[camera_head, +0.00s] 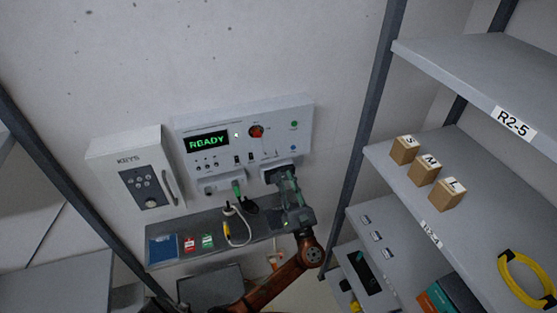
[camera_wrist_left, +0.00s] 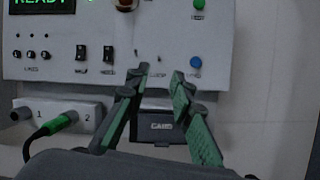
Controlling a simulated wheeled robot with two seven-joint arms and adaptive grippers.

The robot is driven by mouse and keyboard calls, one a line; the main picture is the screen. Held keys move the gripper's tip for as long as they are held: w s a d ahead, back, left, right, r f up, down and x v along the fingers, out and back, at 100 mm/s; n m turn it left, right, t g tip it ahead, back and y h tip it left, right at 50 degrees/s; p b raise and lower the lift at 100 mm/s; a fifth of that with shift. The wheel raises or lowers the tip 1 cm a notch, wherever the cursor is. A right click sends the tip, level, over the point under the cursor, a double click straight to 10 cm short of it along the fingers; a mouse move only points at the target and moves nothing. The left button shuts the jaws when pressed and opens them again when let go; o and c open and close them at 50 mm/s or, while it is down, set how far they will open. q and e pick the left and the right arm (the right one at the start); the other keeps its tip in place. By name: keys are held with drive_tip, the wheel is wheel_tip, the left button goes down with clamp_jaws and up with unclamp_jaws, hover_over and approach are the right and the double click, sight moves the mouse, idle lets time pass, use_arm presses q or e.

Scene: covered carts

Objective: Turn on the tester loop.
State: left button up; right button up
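The tester (camera_head: 222,127) is a pale wall panel with a green display (camera_head: 207,142) reading READY. In the left wrist view a small lever (camera_wrist_left: 159,58) stands above a label that seems to read LOOP; another small lever (camera_wrist_left: 137,52) is just left of it. My left gripper (camera_head: 284,169) is in front of the panel's lower right. In the left wrist view its fingertips (camera_wrist_left: 161,72) are apart, with nothing between them, around the label and just below the levers. Whether they touch the panel I cannot tell. My right gripper is not in view.
A red knob (camera_head: 256,131), a green lamp (camera_head: 294,125) and a blue button (camera_wrist_left: 196,62) are on the panel. Below are a black CARD slot (camera_wrist_left: 160,127) and a green plug (camera_wrist_left: 58,124). A key box (camera_head: 131,174) hangs left; a shelf rack (camera_head: 470,75) stands right.

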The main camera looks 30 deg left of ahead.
sight(277, 155)
use_arm(q)
drive_tip(key=p+x, duration=0.1)
drive_tip(key=x, duration=0.6)
drive_tip(key=shift+r+p, duration=0.1)
drive_tip(key=shift+p, duration=0.3)
drive_tip(key=shift+w+a, duration=0.15)
drive_tip(key=shift+a, duration=0.1)
clamp_jaws()
